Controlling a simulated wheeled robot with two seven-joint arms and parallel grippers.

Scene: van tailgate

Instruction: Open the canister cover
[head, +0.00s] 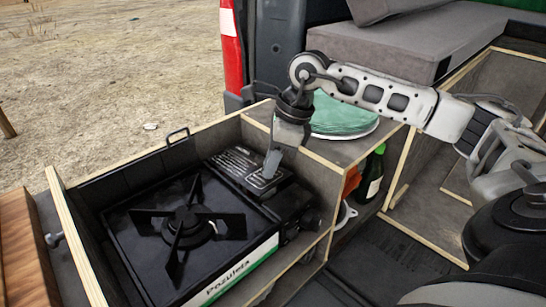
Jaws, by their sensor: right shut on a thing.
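A black portable gas stove (172,240) with a four-armed pot support sits in a wooden-edged compartment. Its canister cover (238,163) is the dark panel with printed labels on the stove's right side. It appears to lie down over the canister bay, and I see no clear gap under it. My right gripper (271,165) points down from above and is shut on the cover near its right end. The gripper hides part of that end. The canister itself is not visible. My left gripper is not in view.
A green bottle (372,174) and an orange item (351,181) are below that shelf. Wooden compartment walls (322,170) rise close to the stove. The van's side (277,48) is behind.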

